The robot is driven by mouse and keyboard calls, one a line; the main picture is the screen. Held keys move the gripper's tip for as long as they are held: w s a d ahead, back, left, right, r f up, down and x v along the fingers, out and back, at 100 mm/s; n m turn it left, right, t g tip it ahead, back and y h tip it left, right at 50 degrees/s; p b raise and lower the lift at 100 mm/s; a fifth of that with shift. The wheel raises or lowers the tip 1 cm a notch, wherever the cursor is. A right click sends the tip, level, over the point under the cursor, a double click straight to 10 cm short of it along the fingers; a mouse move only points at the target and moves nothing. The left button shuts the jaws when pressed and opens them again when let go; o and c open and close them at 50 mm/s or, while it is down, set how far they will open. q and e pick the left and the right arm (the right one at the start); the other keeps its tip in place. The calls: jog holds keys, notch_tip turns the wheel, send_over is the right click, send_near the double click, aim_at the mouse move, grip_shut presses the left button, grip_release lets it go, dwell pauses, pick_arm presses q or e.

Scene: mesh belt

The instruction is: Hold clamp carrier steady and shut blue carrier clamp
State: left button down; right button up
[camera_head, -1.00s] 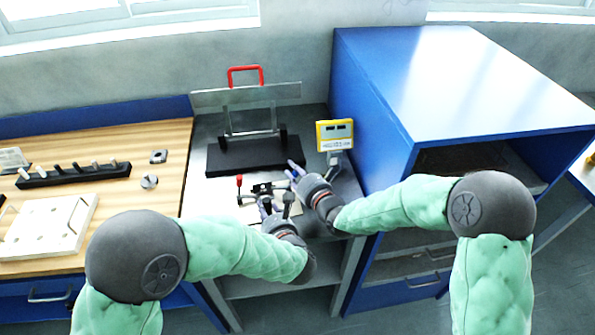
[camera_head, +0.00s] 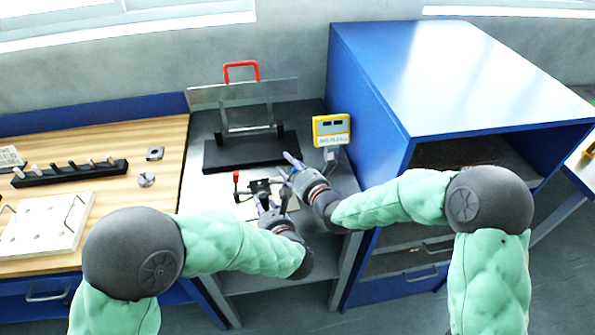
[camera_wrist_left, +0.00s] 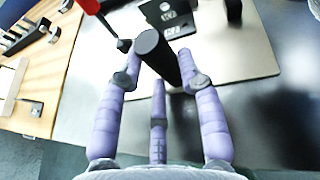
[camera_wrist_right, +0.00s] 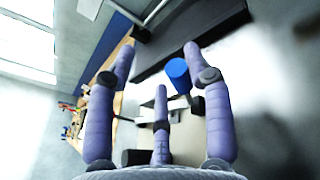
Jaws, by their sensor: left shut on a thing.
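The dark clamp carrier (camera_head: 260,188) sits on a pale plate on the grey bench. It also shows in the left wrist view (camera_wrist_left: 173,18). A red-handled lever (camera_head: 236,178) stands at its left. My left gripper (camera_head: 266,206) is shut on a black cylindrical handle (camera_wrist_left: 157,50) of the carrier, with fingers on both sides of it. My right gripper (camera_head: 289,170) is open to the right of the carrier. In the right wrist view a blue clamp handle (camera_wrist_right: 178,74) lies between its spread fingers, nearer the right finger. I cannot tell whether they touch.
Behind is a black base (camera_head: 250,155) with a clear panel and a red handle (camera_head: 241,65). A yellow device (camera_head: 331,130) stands at the back right. A blue cabinet (camera_head: 368,110) closes off the right side. A wooden table (camera_head: 150,210) with fixtures is at left.

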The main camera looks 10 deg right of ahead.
jog(key=v, duration=1.1)
jog(key=shift+s+d, duration=0.2)
jog(key=shift+s, duration=0.15)
jog(key=shift+r, duration=0.1)
jog(key=w+f+m, duration=0.1)
jog(key=w+d+f+m, duration=0.1)
jog(key=w+f+m+t+y, duration=0.1)
jog(key=m, duration=0.1)
jog(key=shift+w+d, duration=0.25)
jog(key=shift+w, duration=0.1)
jog(key=shift+w+d+f+m, duration=0.15)
jog(key=shift+w+f+m, duration=0.35)
jog(key=shift+m, duration=0.3)
jog(key=shift+x, duration=3.55)
jog(key=shift+r, duration=0.2)
grip_shut()
